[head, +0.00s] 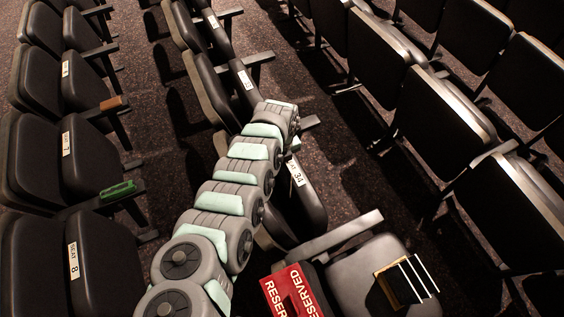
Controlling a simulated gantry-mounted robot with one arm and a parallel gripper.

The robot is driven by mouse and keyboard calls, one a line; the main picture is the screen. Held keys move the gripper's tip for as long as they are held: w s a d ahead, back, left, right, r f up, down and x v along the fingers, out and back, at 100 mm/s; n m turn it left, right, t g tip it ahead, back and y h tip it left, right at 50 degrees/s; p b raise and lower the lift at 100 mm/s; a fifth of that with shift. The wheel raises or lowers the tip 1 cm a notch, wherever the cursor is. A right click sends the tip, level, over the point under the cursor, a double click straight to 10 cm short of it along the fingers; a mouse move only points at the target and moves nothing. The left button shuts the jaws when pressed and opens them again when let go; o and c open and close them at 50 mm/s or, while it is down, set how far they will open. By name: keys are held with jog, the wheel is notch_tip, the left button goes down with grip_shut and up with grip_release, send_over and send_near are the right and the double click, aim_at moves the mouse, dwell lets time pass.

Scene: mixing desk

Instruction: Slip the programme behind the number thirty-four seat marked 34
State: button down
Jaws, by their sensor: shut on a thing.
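The seat marked 34 (312,201) is dark and folded up, in the middle row right of my arm; its pale number plate (297,173) reads 34. My arm reaches up from the bottom left and ends just above this seat, covering part of it. My gripper's fingers are hidden behind the arm's last links. A small pale bit (295,145) shows just below the arm's end; I cannot tell what it is. I cannot make out the programme or anything held.
A red RESERVED sign (284,297) and a black item with gold and white edges (396,289) lie at the bottom. A green object (117,190) sits on a left-row armrest. Armrests (345,233) stick out; carpeted aisles run between rows.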

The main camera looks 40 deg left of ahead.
aim_at(282, 174)
jog(key=shift+f+b, duration=3.15)
jog(key=shift+f, duration=0.65)
jog(key=c, duration=1.5)
grip_release()
notch_tip(282, 174, up, 18)
jog(key=p, duration=1.5)
jog(key=shift+r, duration=0.2)
jog(key=shift+f, duration=0.1)
